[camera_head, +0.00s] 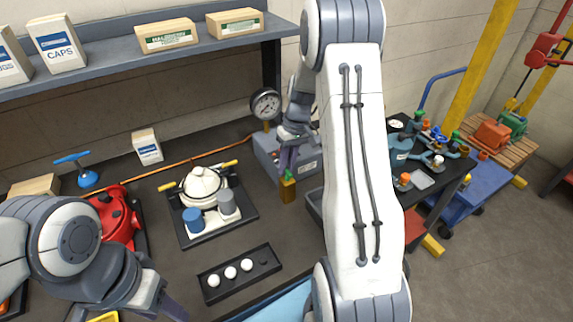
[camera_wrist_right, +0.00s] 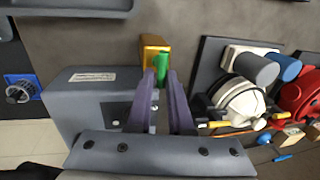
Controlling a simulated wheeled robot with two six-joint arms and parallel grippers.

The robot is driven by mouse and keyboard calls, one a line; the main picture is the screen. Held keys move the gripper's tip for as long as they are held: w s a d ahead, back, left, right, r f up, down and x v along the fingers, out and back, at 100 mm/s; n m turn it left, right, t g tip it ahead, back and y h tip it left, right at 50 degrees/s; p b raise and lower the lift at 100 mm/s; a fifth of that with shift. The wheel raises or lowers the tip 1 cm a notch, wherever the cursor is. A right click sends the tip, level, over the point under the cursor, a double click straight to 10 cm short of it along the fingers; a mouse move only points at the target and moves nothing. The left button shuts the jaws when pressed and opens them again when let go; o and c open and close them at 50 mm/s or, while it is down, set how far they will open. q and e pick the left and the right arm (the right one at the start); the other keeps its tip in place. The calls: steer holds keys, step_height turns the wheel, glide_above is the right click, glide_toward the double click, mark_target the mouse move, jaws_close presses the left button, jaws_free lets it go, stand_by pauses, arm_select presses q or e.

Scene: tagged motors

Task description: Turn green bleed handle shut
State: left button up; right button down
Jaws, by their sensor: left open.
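The green bleed handle (camera_wrist_right: 162,66) shows in the right wrist view between the two purple fingertips of my right gripper (camera_wrist_right: 161,76). It stands on a brass block (camera_wrist_right: 151,42) beside the grey gauge box (camera_wrist_right: 88,92). My right gripper looks shut on the handle, with a fingertip close against each side. In the head view the right gripper (camera_head: 287,168) points down at the brass block (camera_head: 288,192), with the green handle (camera_head: 288,176) at its tips. My left gripper (camera_head: 165,308) is at the lower left, open and away from the handle; its tips are partly cut off.
A round pressure gauge (camera_head: 266,103) stands at the grey box behind the handle. A black tray (camera_head: 190,240) with a white motor lies to the left, and a black strip (camera_head: 215,292) with white balls lies in front. My right arm hides the bench's right part.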

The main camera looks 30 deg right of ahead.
steer(key=shift+m, duration=0.3)
steer(key=m, duration=0.2)
steer(key=m+t, duration=0.1)
steer(key=m, duration=0.2)
steer(key=shift+s+d, duration=0.15)
steer(key=shift+d, duration=0.05)
steer(key=m, duration=0.3)
steer(key=shift+s+r+h+p, duration=0.1)
steer(key=shift+h+p, duration=0.2)
steer(key=shift+s+d+m+t+p, duration=0.1)
steer(key=shift+m+t+p, duration=0.25)
steer(key=shift+m, duration=0.55)
steer(key=m+p, duration=0.2)
steer(key=m, duration=0.1)
steer(key=shift+s+r+h, duration=0.15)
steer(key=shift+s+h, duration=0.05)
steer(key=shift+h, duration=0.2)
steer(key=m+p, duration=0.3)
steer(key=shift+s+h, duration=0.1)
steer(key=shift+h, duration=0.2)
steer(key=shift+m+p, duration=0.8)
steer(key=shift+m, duration=0.1)
steer(key=shift+f, duration=0.2)
